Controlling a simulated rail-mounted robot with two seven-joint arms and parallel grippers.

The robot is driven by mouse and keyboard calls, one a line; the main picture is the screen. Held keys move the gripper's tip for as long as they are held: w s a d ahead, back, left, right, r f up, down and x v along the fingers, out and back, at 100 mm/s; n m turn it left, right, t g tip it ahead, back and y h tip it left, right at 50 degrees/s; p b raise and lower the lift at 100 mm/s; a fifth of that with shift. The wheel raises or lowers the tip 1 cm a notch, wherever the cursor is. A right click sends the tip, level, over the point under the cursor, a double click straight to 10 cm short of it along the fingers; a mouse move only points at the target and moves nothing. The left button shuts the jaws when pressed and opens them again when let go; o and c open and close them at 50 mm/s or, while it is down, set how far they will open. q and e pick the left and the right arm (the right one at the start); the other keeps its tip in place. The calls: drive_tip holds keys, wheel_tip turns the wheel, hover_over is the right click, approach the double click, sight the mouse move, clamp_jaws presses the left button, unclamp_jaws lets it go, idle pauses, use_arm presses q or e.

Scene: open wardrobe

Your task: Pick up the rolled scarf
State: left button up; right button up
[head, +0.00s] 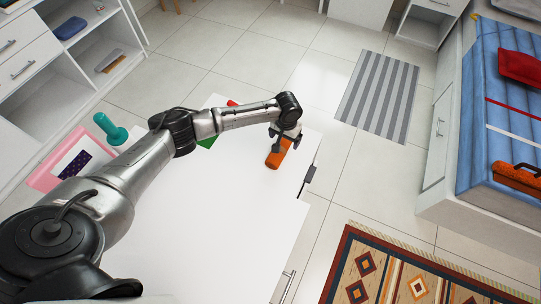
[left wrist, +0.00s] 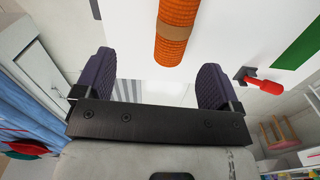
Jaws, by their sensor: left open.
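The rolled scarf (head: 276,156) is an orange roll lying on a white surface (head: 220,220), near its far right edge. In the left wrist view the scarf (left wrist: 178,40) shows a ribbed texture and a tan band, at the top of the picture. My left gripper (head: 285,137) is at the far end of the scarf in the head view. In the left wrist view its two dark fingers (left wrist: 156,75) are wide apart, with nothing between them; the scarf lies beyond them. I cannot tell whether they touch it. My right gripper is not in view.
A green item (head: 207,142) and a red item (head: 232,103) lie partly behind my arm. A teal dumbbell-shaped thing (head: 110,130) and a pink item (head: 62,172) are at left. A bed (head: 500,90) stands at right. The near white surface is bare.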

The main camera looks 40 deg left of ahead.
use_arm(q)
drive_tip(key=a+f, duration=0.1)
drive_tip(key=w+a+f+b, duration=0.1)
drive_tip(key=shift+a+f+n+b, duration=0.15)
drive_tip(key=shift+a+n+b, duration=0.15)
drive_tip(key=shift+a, duration=0.1)
wheel_tip(320, 180, down, 5)
drive_tip(key=shift+d+f+b, duration=0.15)
drive_tip(key=shift+b, duration=0.95)
drive_tip(key=shift+f, duration=0.7)
drive_tip(key=f+b, duration=0.2)
drive_tip(key=f, duration=0.1)
drive_tip(key=f+b, duration=0.1)
drive_tip(key=f, duration=0.1)
drive_tip(key=shift+s+a+f+b, duration=0.1)
drive_tip(key=shift+a+b, duration=0.2)
drive_tip(key=shift+b, duration=0.1)
drive_tip(key=shift+c, duration=0.2)
drive_tip(key=c, duration=1)
